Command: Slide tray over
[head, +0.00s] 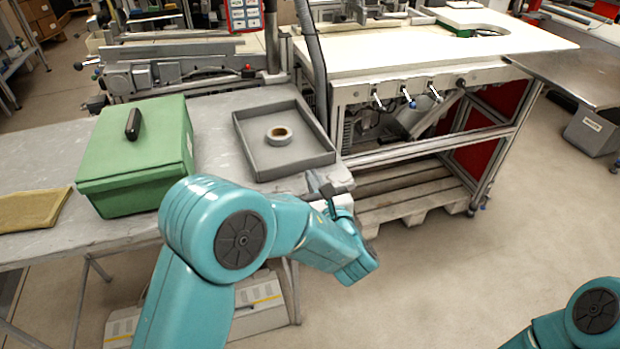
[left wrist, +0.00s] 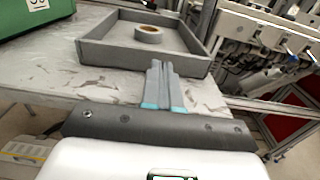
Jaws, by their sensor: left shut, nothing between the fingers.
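A grey shallow tray (head: 246,143) lies on the table, near its right end. A tape reel (head: 279,135) lies flat inside it, near the middle. The tray also shows in the left wrist view (left wrist: 105,53), with the reel (left wrist: 148,35) in it. My left gripper (head: 320,183) is at the tray's near right side, by the table edge. In the left wrist view its fingers (left wrist: 160,72) are shut and empty, pointing at the tray's near wall. I cannot tell whether they touch it. Only part of my right arm shows at the lower right; its gripper is out of view.
A green box (head: 140,160) with a black handle stands left of the tray. A tan cloth (head: 34,209) lies at the far left of the grey table (head: 212,130). A white workbench (head: 420,50) with knobs stands close to the right. Open floor lies in front.

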